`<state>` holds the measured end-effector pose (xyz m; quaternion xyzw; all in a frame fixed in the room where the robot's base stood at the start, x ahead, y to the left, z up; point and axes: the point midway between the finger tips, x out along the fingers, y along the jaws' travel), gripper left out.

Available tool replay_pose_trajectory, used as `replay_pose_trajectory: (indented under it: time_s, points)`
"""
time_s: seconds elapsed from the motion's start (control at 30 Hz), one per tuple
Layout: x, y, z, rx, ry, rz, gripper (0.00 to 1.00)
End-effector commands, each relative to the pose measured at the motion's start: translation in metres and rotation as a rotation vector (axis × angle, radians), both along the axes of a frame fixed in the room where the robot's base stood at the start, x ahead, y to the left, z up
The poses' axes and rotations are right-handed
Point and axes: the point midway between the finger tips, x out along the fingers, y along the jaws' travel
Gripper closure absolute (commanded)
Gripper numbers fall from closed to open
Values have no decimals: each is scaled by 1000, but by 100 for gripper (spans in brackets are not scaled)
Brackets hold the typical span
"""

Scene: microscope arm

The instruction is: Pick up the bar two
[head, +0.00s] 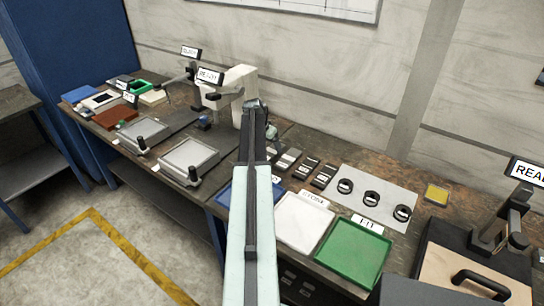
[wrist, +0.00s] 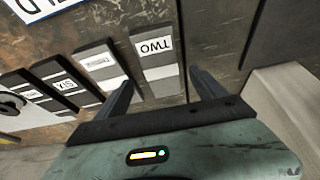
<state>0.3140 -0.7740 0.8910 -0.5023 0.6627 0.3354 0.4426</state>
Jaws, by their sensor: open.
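The bar two (wrist: 153,52) is a dark grey bar with a white label reading TWO, upside down in the wrist view, and a light band below it. It lies flat on the brown worktop. My gripper (wrist: 161,77) is open, with one dark finger to each side of the bar's near part in the picture. I cannot tell how high the fingers are above the worktop. In the head view my arm covers much of this spot, and the bar labels there are too small to read.
Next to bar two lie a bar with an unreadable label (wrist: 98,63), a bar labelled SIX (wrist: 66,86) and another dark bar (wrist: 28,92). A pale block (wrist: 290,105) stands at the right. The head view shows a white tray (head: 300,222) and a green tray (head: 353,254).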

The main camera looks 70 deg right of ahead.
Motion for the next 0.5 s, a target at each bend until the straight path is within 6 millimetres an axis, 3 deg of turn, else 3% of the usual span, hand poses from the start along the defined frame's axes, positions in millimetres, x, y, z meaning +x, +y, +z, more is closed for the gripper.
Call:
replay_pose_trajectory:
  time_s: [0.03, 0.2, 0.43, 0.5]
  points:
    - [0, -5, -16, 0, 0, -1, 20]
    - [-2, -16, -40, 0, 0, -1, 20]
    - [-3, -18, -37, 0, -1, -2, 20]
    - [-4, -18, -37, 0, -1, -2, 37]
